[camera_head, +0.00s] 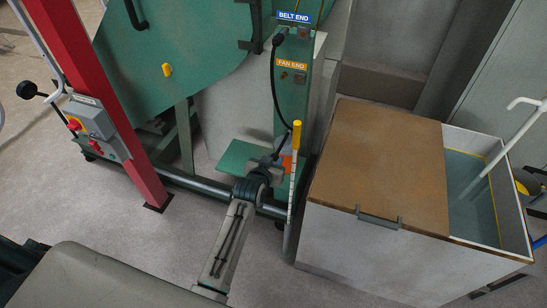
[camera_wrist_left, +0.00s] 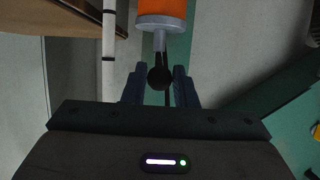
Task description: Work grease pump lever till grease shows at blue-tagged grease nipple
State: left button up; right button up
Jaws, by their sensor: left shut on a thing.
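The grease pump's orange body (camera_head: 287,163) stands at the foot of the green post, partly hidden by a banded pole. In the left wrist view the orange body (camera_wrist_left: 167,12) has a grey collar and a rod ending in a black ball knob (camera_wrist_left: 159,77). My left gripper (camera_wrist_left: 159,86) is shut on this lever knob; in the head view the gripper (camera_head: 270,165) is small and dark beside the pump. The blue BELT END tag (camera_head: 294,16) is above the orange FAN END tag (camera_head: 291,64). A black hose (camera_head: 273,85) hangs from near the blue tag. Grease cannot be made out. My right gripper is out of view.
The yellow-topped banded pole (camera_head: 296,140) stands close right of my left gripper. A wooden-lidded bin (camera_head: 380,160) fills the right. A red post (camera_head: 95,95) with a grey switch box stands left. Green machinery rises behind; grey floor is open at lower left.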

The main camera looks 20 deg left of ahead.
pick_arm(q)
jog(key=r+p, duration=0.1)
jog(key=r, duration=0.1)
jog(key=w+r+p, duration=0.1)
jog(key=p, duration=0.1)
jog(key=w+r+p, duration=0.1)
jog(key=r, duration=0.1)
jog(key=shift+r+p, duration=0.3)
jog(key=shift+w+r, duration=0.15)
